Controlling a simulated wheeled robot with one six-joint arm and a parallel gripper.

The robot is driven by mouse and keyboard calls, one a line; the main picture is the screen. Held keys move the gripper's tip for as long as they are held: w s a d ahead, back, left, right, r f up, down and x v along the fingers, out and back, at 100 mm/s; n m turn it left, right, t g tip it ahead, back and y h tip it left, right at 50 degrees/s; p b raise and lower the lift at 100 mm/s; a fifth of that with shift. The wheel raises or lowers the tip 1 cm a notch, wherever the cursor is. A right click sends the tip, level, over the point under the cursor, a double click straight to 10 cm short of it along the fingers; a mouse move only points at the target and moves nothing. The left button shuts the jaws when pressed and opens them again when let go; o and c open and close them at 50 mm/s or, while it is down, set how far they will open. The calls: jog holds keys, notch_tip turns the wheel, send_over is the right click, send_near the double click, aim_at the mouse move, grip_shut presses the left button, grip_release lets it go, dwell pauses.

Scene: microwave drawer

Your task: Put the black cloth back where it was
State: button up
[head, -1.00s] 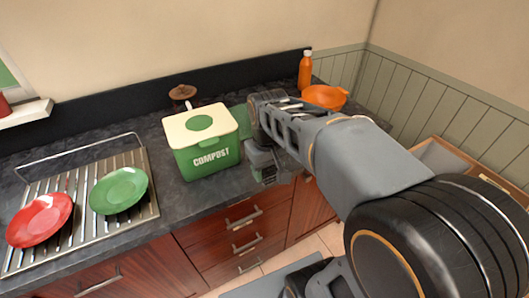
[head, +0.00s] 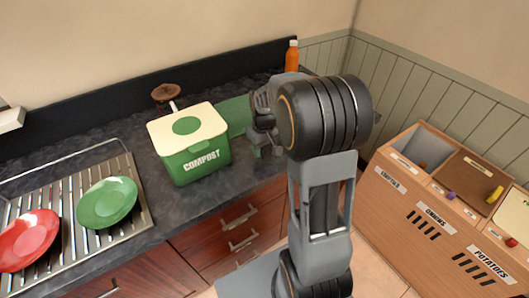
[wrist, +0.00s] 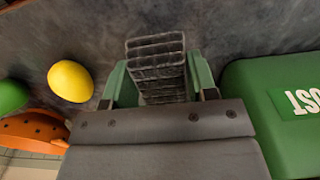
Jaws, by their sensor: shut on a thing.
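The black cloth (wrist: 156,52) shows in the wrist view as a dark, ribbed, folded block. It sits between the two green-sided fingers of my gripper (wrist: 161,82), which is shut on it. Dark counter shows beyond it; I cannot tell whether the cloth touches the counter. In the head view my gripper (head: 266,143) is over the counter, just right of the compost bin (head: 196,160). The cloth cannot be made out there, behind my arm. The bin's green side also shows at the right of the wrist view (wrist: 262,140).
A yellow fruit (wrist: 71,81), a green one (wrist: 11,96) and an orange bowl (wrist: 38,129) lie left in the wrist view. A green board (head: 234,112) and an orange bottle (head: 292,56) stand at the back. A rack (head: 137,213) holds two plates. Vegetable bins (head: 440,205) stand right.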

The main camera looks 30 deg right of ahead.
aim_at(264, 153)
jog(key=shift+w+d+f, duration=0.2)
jog(key=shift+f, duration=0.1)
jog(key=shift+w+d+f, duration=0.1)
jog(key=shift+w+f, duration=0.1)
jog(key=shift+f, duration=1.6)
